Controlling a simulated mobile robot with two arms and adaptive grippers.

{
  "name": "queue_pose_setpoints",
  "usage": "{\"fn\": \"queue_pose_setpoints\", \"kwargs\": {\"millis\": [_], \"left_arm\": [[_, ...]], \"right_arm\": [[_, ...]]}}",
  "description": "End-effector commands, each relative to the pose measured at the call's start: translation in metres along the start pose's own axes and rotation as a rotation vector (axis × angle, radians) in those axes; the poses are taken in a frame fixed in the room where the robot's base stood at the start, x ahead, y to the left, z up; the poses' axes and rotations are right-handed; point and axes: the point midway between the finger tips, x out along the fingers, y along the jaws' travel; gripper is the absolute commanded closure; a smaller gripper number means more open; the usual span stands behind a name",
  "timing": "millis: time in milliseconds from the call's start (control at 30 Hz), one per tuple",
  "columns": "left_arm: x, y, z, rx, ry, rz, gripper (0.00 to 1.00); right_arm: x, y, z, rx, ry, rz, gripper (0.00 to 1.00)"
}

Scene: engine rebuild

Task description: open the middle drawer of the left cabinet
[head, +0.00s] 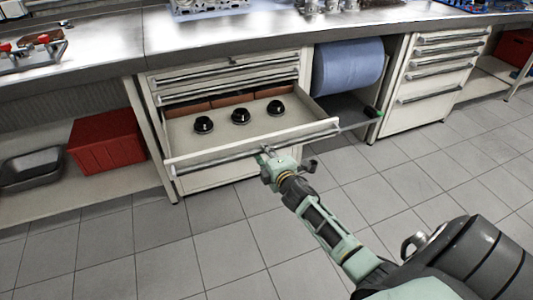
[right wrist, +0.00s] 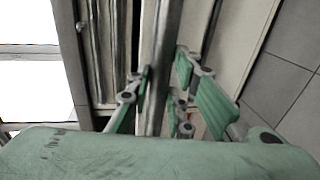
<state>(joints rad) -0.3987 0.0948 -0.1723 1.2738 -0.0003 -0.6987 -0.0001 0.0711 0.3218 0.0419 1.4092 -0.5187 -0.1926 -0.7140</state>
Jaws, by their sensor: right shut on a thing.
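The left cabinet (head: 187,182) stands under the workbench, with its middle drawer (head: 200,148) pulled well out. Three black round parts (head: 240,116) and brown blocks along the back show inside the drawer. My right gripper (head: 268,153) is at the drawer's front, shut on the drawer's handle bar (head: 225,150). In the right wrist view the handle bar (right wrist: 158,75) runs between the fingers of the gripper (right wrist: 160,90). The drawers above it (head: 225,75) are shut. My left gripper is not in view.
A red bin (head: 103,143) and a dark tray (head: 32,168) sit on a low shelf at left. A blue paper roll (head: 348,66) hangs right of the cabinet, and another drawer cabinet (head: 435,75) stands farther right. The tiled floor (head: 130,250) in front is clear.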

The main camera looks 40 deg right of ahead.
Motion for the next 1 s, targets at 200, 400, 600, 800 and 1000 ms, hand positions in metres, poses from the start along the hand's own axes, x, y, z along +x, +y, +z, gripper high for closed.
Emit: {"fn": "queue_pose_setpoints", "kwargs": {"millis": [200,400,600,800,1000], "left_arm": [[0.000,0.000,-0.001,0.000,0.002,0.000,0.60],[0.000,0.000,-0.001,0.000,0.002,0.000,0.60],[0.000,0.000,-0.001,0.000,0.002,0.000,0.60],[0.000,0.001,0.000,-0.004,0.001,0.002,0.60],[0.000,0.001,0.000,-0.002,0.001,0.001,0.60]], "right_arm": [[0.000,0.000,0.000,0.000,0.000,0.000,1.00],[0.000,0.000,0.000,0.000,0.000,0.000,0.65],[0.000,0.000,0.000,0.000,0.000,0.000,0.61],[-0.002,0.000,0.000,-0.001,0.000,0.000,0.61],[-0.026,-0.001,0.000,-0.002,0.001,0.000,0.61]]}}
